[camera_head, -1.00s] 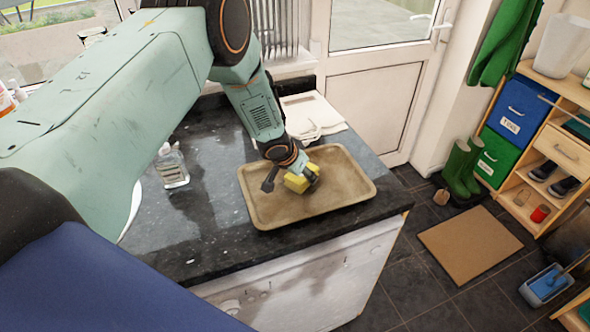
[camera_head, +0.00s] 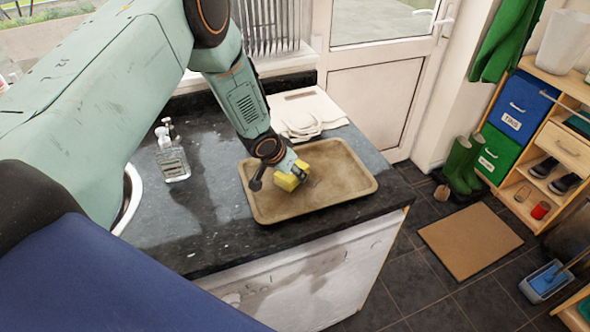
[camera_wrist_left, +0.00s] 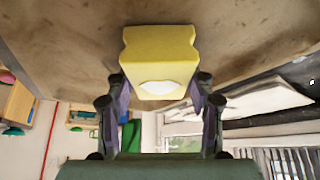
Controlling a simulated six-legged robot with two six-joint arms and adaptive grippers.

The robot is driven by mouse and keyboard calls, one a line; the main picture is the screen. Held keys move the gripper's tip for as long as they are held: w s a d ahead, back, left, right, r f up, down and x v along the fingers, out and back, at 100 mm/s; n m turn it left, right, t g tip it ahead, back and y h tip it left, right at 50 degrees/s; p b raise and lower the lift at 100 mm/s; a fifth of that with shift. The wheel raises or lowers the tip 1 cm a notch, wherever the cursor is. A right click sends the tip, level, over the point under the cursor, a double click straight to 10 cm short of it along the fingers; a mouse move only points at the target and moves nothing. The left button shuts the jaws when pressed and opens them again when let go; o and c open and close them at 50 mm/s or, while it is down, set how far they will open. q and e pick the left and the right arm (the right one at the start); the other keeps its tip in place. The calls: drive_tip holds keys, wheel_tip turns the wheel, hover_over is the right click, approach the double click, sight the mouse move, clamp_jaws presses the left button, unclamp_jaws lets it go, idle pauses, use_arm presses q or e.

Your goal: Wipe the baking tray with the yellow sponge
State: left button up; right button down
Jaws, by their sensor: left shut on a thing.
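The baking tray (camera_head: 335,192) is tan with brown smears and lies on the dark granite worktop. My left gripper (camera_head: 279,173) is over the left part of the tray and is shut on the yellow sponge (camera_head: 289,180). In the left wrist view the sponge (camera_wrist_left: 160,55) sits between the two fingers (camera_wrist_left: 160,92), with a whitish patch on its near face. The smeared tray surface (camera_wrist_left: 240,35) fills the top of that view, right by the sponge. Whether the sponge presses on the tray is hard to tell. My right gripper is not in view.
A clear pump bottle (camera_head: 172,160) stands on the worktop left of the tray. White boards (camera_head: 308,110) lie behind the tray. The tray's right end lies near the worktop's edge.

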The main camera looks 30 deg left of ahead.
use_arm(q)
drive_tip(key=shift+s, duration=0.1)
wheel_tip(320, 180, up, 2)
drive_tip(key=shift+r+p, duration=0.15)
drive_tip(key=shift+p, duration=0.9)
wheel_tip(320, 180, up, 4)
drive_tip(key=p, duration=0.3)
drive_tip(key=shift+f, duration=0.2)
drive_tip(key=shift+r, duration=0.1)
drive_tip(key=shift+r, duration=1.45)
drive_tip(key=shift+f, duration=0.1)
